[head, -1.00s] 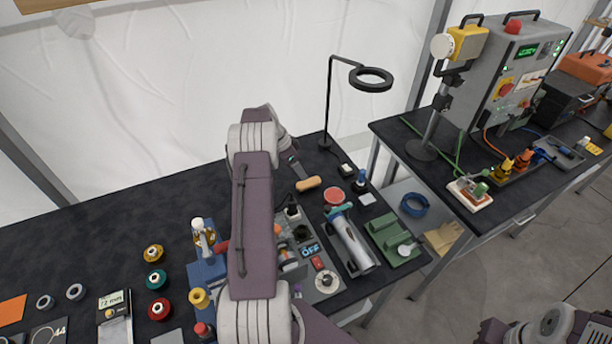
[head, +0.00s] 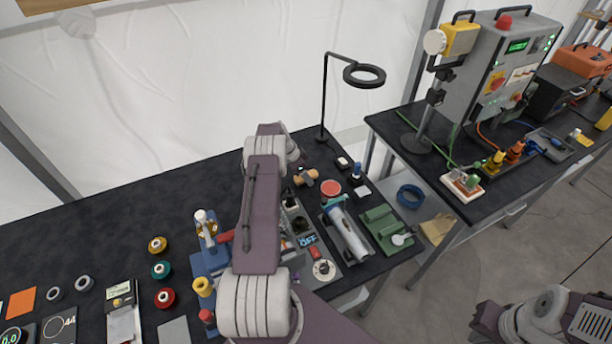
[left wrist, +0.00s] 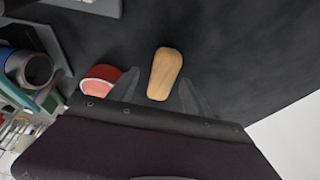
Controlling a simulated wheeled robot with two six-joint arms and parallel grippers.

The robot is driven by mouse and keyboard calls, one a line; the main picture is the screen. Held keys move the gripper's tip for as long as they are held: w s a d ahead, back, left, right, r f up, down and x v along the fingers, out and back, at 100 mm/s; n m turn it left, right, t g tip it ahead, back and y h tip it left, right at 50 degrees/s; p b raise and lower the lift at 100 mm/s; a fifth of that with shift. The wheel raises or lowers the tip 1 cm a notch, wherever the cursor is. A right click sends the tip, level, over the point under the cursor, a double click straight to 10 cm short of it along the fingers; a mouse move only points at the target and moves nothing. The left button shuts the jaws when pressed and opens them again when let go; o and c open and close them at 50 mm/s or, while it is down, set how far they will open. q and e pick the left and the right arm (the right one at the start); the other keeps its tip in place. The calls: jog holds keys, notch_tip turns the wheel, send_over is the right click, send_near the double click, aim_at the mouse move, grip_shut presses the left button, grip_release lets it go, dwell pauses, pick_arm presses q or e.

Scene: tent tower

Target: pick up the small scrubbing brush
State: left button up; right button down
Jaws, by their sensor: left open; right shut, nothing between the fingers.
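The small scrubbing brush (head: 303,178), a tan wooden oval, lies on the black table right of my left arm. In the left wrist view the brush (left wrist: 165,72) lies between the two grey fingers of my left gripper (left wrist: 159,92), which are spread apart. In the head view that gripper (head: 312,174) is small and dark at the brush. I cannot tell whether the fingers touch it. The brush's bristles are hidden.
A red round tin (head: 330,188) stands close to the brush and also shows beside a finger in the left wrist view (left wrist: 100,78). A ring lamp (head: 364,75) rises behind. A grey cylinder device (head: 346,236) and green block (head: 385,228) stand nearer.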

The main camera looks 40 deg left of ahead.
aim_at(311, 174)
pick_arm(q)
jog(key=shift+w+a+f, duration=0.15)
jog(key=shift+w+f, duration=0.05)
jog(key=shift+f, duration=0.05)
jog(key=shift+r, duration=0.1)
grip_shut()
jog(key=shift+s, duration=0.1)
jog(key=shift+r+b, duration=0.4)
jog(key=shift+r, duration=0.15)
jog(key=r, duration=0.1)
jog(key=r+b, duration=0.1)
jog(key=r, duration=0.1)
jog(key=shift+d, duration=0.35)
jog(key=w+d+r+b, duration=0.2)
jog(key=d+r, duration=0.5)
jog(key=d, duration=0.4)
jog(key=shift+w+b, duration=0.2)
jog(key=shift+b, duration=0.3)
